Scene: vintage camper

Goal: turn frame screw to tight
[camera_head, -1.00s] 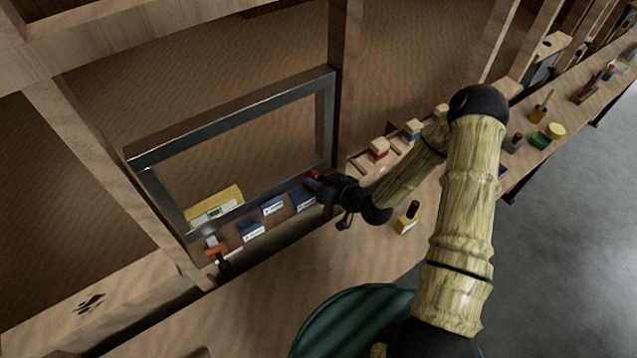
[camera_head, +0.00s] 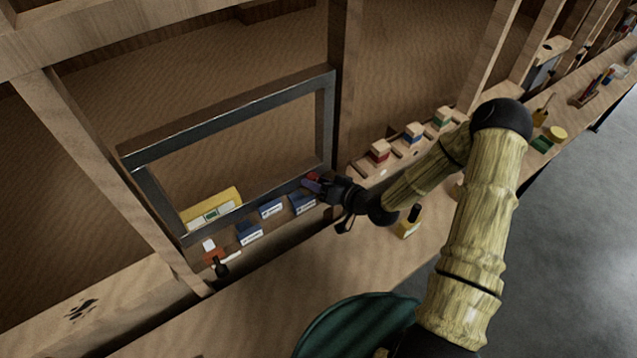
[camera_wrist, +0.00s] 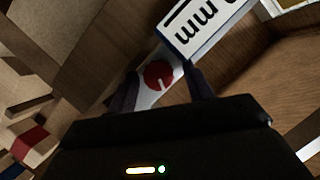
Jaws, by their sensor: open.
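The frame screw shows in the wrist view as a round red head (camera_wrist: 158,74) with a pale slot line, set on a light grey metal strip. My gripper (camera_wrist: 162,82) is open, with one dark finger on each side of the red head; I cannot tell whether they touch it. In the head view my gripper (camera_head: 318,187) is at the lower right corner of the dark metal frame (camera_head: 230,115), where a little red (camera_head: 311,178) shows. The rest of the screw is hidden there.
Blue and white blocks (camera_head: 270,208) lie along the frame's lower edge, one marked "mm" (camera_wrist: 205,20) in the wrist view. A yellow level (camera_head: 212,209) lies behind the frame. A yellow bottle with a black top (camera_head: 409,222) stands below my arm. Coloured blocks (camera_head: 379,152) line the right ledge.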

